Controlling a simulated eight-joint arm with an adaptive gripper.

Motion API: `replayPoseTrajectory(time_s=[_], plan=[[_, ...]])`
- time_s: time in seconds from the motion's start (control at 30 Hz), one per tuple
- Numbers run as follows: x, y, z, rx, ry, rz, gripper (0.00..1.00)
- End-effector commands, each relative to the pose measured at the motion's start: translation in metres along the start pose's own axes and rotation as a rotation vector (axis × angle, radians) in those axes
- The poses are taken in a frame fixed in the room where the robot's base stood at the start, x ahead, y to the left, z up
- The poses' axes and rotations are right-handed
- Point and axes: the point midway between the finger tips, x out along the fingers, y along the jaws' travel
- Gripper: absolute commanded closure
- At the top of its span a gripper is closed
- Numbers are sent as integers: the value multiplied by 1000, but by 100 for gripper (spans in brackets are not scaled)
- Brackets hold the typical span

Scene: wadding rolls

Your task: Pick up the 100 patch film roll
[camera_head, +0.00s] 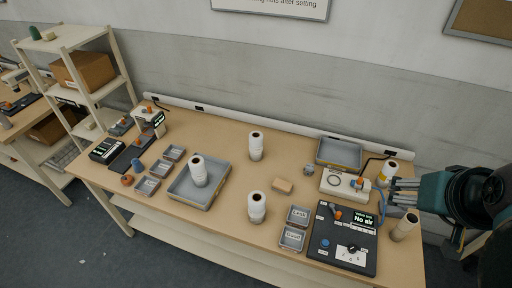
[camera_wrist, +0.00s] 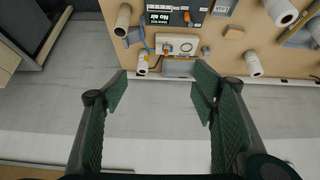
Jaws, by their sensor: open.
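Several rolls stand upright on the wooden table, and I cannot read which is the 100 patch film roll. White rolls are at the back middle (camera_head: 256,146), at the front middle (camera_head: 257,208) and in a grey tray (camera_head: 198,172). A white roll with a yellow band (camera_head: 388,173) and a tan roll (camera_head: 404,227) stand at the right end; the wrist view also shows the banded roll (camera_wrist: 142,63) and the tan roll (camera_wrist: 122,20). My gripper (camera_head: 397,193) is open and empty at the table's right end, beside these two. The wrist view shows its spread fingers (camera_wrist: 160,92).
A black control panel (camera_head: 330,250) reading "No air" and a white device (camera_head: 345,183) with a blue hose sit at the right. A grey bin (camera_head: 340,153) stands behind. Small labelled trays (camera_head: 298,215) lie in front. The table's middle has clear patches.

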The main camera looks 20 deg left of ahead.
Motion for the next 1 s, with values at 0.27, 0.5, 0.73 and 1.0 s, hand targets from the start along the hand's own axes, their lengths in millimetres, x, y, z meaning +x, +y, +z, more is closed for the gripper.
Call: replayPoseTrajectory(time_s=[0.27, 0.5, 0.73, 1.0], plan=[[-3, -10, -27, -54, -26, -15, 42], [-5, -28, -66, -133, -62, -37, 42], [-3, -50, -107, -225, -102, -63, 42], [4, -80, -154, -332, -148, -94, 42]])
